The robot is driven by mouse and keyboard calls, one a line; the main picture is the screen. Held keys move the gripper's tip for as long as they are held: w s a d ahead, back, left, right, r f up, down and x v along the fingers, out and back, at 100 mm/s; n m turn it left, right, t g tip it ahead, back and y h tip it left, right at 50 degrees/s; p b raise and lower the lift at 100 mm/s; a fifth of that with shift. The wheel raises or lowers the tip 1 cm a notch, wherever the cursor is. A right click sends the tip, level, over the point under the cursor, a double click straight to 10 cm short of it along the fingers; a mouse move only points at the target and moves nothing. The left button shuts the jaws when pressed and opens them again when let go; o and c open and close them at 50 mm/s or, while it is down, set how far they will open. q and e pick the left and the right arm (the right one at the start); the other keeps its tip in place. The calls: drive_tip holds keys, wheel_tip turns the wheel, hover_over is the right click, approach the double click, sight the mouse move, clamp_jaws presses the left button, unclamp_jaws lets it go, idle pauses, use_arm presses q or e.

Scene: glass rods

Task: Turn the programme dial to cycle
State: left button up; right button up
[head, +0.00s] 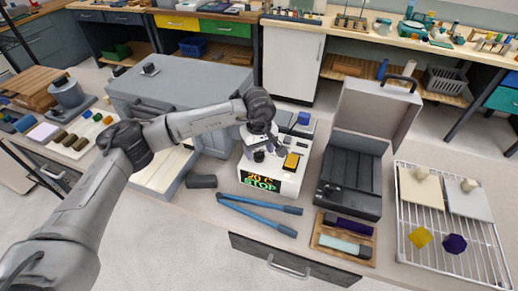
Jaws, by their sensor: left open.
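The machine with the programme dial (257,185) is a small white box on the grey bench. Its front display reads "STOP" in green with orange characters above. A yellow key or button (292,161) is on its top right. My left gripper (268,150) reaches in from the left and points down over the machine's top, at its dark knob area. Its jaws are open, and its wrist and fingers hide most of the dial. I cannot tell whether the fingers touch the dial or where the dial points. My right gripper is not in view.
Blue-handled tongs (257,214) lie before the machine, and a dark block (201,181) is to its left. An open black case (350,183) and a wooden tray (343,236) stand right. A wire rack (462,270) is further right. A grey cabinet (200,85) stands behind my arm.

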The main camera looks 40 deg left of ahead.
sight(259, 152)
use_arm(q)
wheel_tip(259, 152, up, 14)
drive_tip(key=shift+p, duration=0.35)
drive_tip(key=shift+f, duration=0.1)
idle(0.5)
